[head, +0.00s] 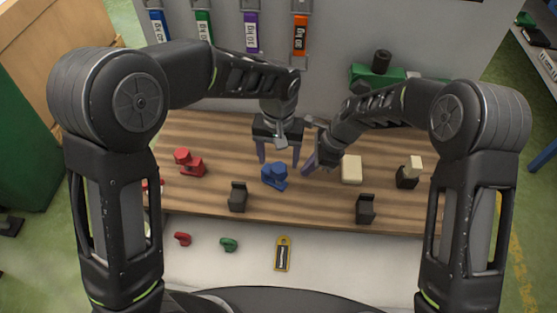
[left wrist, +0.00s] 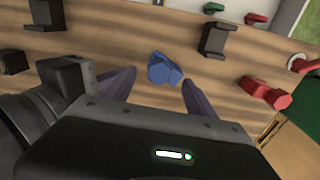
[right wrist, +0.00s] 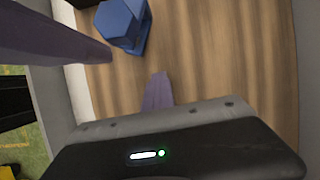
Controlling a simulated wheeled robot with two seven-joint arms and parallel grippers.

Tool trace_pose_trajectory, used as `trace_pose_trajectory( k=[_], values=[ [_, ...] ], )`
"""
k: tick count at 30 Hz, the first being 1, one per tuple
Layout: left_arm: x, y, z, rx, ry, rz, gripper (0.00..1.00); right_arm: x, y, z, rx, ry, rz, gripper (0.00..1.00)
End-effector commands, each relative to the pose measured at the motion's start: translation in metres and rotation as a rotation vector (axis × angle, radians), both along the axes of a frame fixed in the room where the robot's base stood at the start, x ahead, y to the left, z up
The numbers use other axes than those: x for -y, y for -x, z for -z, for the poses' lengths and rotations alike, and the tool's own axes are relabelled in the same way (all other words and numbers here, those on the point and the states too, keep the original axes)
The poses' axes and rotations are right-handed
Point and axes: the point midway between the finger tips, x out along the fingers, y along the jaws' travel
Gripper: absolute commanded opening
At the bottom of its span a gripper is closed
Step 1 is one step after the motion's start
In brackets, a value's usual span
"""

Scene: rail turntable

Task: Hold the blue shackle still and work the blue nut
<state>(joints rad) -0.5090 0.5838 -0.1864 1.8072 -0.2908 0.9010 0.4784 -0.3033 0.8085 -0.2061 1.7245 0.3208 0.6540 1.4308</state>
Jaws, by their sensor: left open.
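The blue shackle (head: 274,178) stands on the wooden board near the middle, with the blue nut (right wrist: 119,22) as a hexagonal piece on it. Both also show in the left wrist view (left wrist: 163,69). My left gripper (head: 278,158) is open and empty just behind the shackle, pointing down, its purple fingers spread and not touching it.
A red shackle (head: 190,164) stands left on the board; a cream block (head: 351,169) lies right. Black brackets (head: 237,197) and (head: 366,208) stand along the front. Small red (head: 182,239) and green (head: 228,244) pieces and a yellow-edged tag (head: 283,254) lie on the white front surface.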

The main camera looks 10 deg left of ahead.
Motion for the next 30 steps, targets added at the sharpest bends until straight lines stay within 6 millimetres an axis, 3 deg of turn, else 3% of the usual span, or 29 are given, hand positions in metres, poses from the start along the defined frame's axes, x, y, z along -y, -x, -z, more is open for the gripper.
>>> trace_pose_trajectory(
  k=[11,21,30],
  values=[
    [-0.0002,0.0000,-0.0012,-0.001,0.000,0.021,0.65,0.0000,0.0000,0.0000,0.000,0.000,0.000,0.00],
    [-0.0018,-0.0003,-0.0008,-0.001,0.001,0.471,0.65,0.0000,0.0000,0.0000,0.000,0.000,0.000,0.00],
    [-0.0015,-0.0003,-0.0011,0.000,0.000,0.527,0.65,0.0000,0.0000,0.0000,0.000,0.000,0.000,0.00]
  ],
)
